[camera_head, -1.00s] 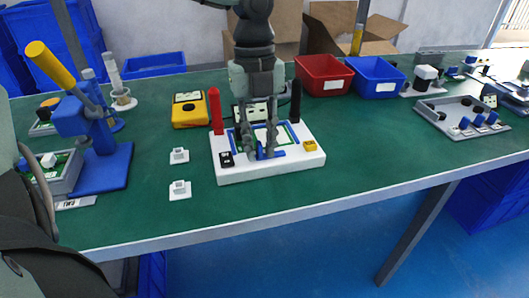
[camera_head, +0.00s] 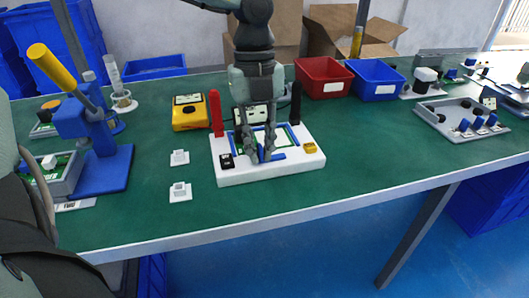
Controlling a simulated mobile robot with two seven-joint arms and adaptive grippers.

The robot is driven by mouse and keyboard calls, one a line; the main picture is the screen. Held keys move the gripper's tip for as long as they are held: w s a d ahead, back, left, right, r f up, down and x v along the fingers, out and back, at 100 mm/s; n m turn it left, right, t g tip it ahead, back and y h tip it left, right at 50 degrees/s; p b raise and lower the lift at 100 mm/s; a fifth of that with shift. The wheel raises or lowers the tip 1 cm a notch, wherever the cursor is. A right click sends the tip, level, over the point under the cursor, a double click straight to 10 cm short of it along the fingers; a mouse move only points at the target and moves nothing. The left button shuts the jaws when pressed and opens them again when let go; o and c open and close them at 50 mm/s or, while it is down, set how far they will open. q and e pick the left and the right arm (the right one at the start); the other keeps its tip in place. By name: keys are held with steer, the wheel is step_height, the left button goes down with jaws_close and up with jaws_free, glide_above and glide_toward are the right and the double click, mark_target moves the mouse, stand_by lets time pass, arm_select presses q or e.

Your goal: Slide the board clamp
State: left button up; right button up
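A white fixture (camera_head: 225,178) stands on the green table. It has a recess with a green board (camera_head: 283,135) and blue strips. The blue board clamp (camera_head: 277,157) is a low bar along the front of the board, with a small upright part. The fingers hide part of the board and clamp. My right gripper is not in view.
A yellow device (camera_head: 190,111), two small white parts (camera_head: 180,192) and a blue press (camera_head: 102,168) are left. Red (camera_head: 323,77) and blue (camera_head: 374,79) bins are behind.

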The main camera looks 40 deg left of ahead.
mark_target(261, 147)
arm_select(q)
steer(key=shift+s+a+f, duration=0.1)
steer(key=shift+s+f, duration=0.05)
steer(key=shift+f, duration=0.15)
steer(key=shift+r+p, duration=0.3)
steer(key=shift+r, duration=0.2)
steer(key=shift+r+p, duration=0.4)
steer(key=shift+r, duration=1.75)
steer(key=shift+w, duration=0.2)
